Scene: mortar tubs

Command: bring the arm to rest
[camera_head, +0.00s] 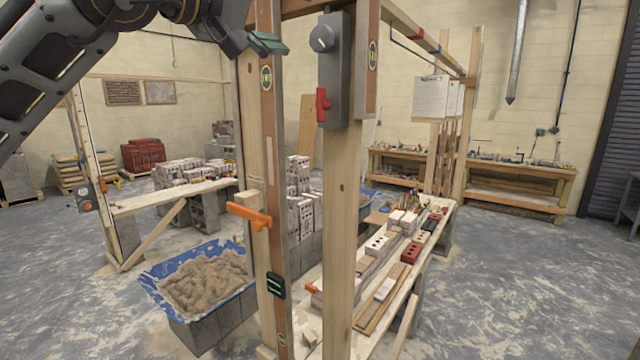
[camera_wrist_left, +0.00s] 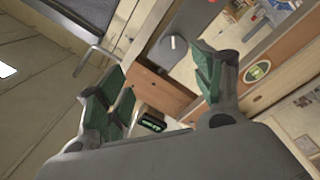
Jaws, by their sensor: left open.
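My left arm (camera_head: 70,60) comes in from the upper left of the head view and reaches toward the top of the wooden post (camera_head: 250,150). The green-padded fingertips of my left gripper (camera_head: 266,43) show beside the upper part of the level on that post. In the left wrist view the two fingers of my left gripper (camera_wrist_left: 155,92) stand apart, with nothing held between them. Wooden framing (camera_wrist_left: 165,88) and a small black box with a green display (camera_wrist_left: 151,122) show beyond the gap. My right gripper is not in view.
A grey switch box (camera_head: 335,65) with a red lever hangs right of my gripper. An orange clamp (camera_head: 250,215) sits lower on the post. A blue-lined mortar tub (camera_head: 245,291) stands below left; a plank bench (camera_head: 372,338) holds bricks. Floor at right is open.

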